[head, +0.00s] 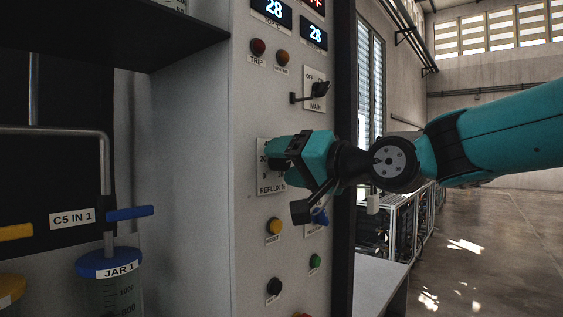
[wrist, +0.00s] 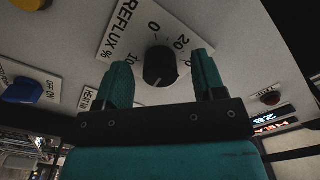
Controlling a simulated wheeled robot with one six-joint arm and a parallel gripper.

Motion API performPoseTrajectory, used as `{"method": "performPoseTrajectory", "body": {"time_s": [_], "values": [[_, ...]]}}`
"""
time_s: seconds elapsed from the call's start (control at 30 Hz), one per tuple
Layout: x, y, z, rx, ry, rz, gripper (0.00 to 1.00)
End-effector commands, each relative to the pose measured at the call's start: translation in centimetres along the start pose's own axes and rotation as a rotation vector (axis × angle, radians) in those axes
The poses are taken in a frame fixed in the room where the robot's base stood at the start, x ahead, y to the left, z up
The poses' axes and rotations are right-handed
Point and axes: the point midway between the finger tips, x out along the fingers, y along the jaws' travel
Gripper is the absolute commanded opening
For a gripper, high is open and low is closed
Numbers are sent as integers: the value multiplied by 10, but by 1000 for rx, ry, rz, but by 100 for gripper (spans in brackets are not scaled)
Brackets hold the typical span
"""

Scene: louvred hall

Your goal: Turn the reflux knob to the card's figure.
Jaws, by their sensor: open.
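The reflux knob (wrist: 160,65) is round and black on a white plate (wrist: 121,27) lettered REFLUX %, with 0, 10 and 20 readable around it. A small pale mark shows on the knob's lower edge, but I cannot tell the setting surely. My gripper (wrist: 162,60) is open, with one teal finger on each side of the knob and gaps between. I cannot tell whether the fingertips reach past its face. In the head view my gripper (head: 288,148) is at the panel and hides the knob; part of the reflux plate (head: 264,185) shows. I see no card in either view.
The grey panel (head: 243,110) also carries a MAIN switch (head: 318,90), TRIP lamp (head: 258,47), a yellow RESET button (head: 274,226), and a blue knob (head: 320,215) just below my gripper. A pipe (head: 60,131) and jar (head: 108,264) stand left. Open floor lies right.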

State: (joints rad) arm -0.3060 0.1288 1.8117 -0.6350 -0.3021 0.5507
Motion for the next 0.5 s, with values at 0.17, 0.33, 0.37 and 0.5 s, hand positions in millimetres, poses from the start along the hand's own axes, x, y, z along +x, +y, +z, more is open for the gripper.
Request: {"method": "performPoseTrajectory", "body": {"time_s": [0.17, 0.33, 0.37, 0.5], "values": [[-11, 1, 0, -2, 4, -1, 63], [-33, 2, 1, -2, 4, 0, 63], [-37, 2, 1, -3, 4, 0, 63], [-54, 2, 1, -2, 3, 1, 63]]}}
